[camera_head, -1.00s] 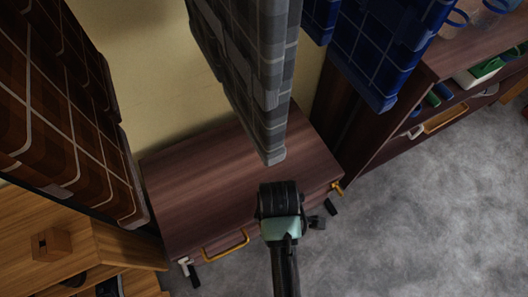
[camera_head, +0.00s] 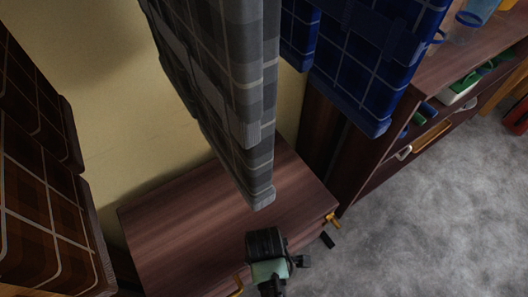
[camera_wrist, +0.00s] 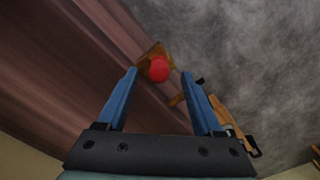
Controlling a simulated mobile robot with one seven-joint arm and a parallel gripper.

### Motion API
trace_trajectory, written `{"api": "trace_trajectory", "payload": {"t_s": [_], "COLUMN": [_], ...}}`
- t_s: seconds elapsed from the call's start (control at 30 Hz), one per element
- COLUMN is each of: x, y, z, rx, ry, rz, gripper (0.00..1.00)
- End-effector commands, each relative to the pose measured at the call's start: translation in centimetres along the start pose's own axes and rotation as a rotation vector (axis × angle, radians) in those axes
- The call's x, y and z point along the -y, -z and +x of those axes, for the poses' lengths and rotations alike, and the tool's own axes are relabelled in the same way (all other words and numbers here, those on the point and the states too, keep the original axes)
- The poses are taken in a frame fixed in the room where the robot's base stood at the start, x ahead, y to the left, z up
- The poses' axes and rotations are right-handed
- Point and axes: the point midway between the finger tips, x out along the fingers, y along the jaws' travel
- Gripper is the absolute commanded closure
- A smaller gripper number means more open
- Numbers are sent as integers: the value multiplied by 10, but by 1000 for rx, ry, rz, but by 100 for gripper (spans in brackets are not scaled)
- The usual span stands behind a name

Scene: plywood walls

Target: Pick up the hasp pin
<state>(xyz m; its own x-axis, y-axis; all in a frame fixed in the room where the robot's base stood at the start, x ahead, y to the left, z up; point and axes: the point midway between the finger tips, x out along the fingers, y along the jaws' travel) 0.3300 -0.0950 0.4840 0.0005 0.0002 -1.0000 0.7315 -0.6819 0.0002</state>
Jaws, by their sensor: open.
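In the wrist view a red round knob (camera_wrist: 159,70), which looks like the head of the hasp pin, shows against a brass-coloured bracket (camera_wrist: 152,52) at the edge of a dark wooden chest. My gripper (camera_wrist: 159,73) is open. Its two blue fingers stand on either side of the knob in the picture, with clear gaps; I cannot tell how far beyond the tips it lies. In the head view the chest (camera_head: 185,240) has a brass hasp (camera_head: 332,219) at its right front corner, with a dark piece beside it. My wrist hides my fingers there, and no red knob shows.
A grey plaid hanging panel (camera_head: 258,165) hangs over the chest, close to my wrist. Blue plaid panels (camera_head: 365,60) hang at the upper right and dark brown ones (camera_head: 45,215) at the left. A shelf unit (camera_head: 430,100) stands at right.

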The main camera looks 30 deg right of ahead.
Motion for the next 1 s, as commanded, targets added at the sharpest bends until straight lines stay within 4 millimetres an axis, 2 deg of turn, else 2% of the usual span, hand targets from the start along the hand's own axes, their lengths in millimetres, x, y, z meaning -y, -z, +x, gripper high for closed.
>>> {"api": "trace_trajectory", "payload": {"t_s": [0.03, 0.13, 0.4, 0.47, 0.7, 0.8, 1.0], "x": [0, 0, 0, 0, 0, 0, 0], "y": [0, 0, 1, 1, 1, 0, 0], "z": [15, 28, 30, 30, 30, 30, 30], "rx": [1, 1, 0, 0, 0, 0, 0], "ry": [2, 2, 0, 0, 0, 0, 0], "rz": [2, 2, 1, 1, 1, 1, 1], "gripper": [32, 32, 32, 41, 84, 100, 100]}}
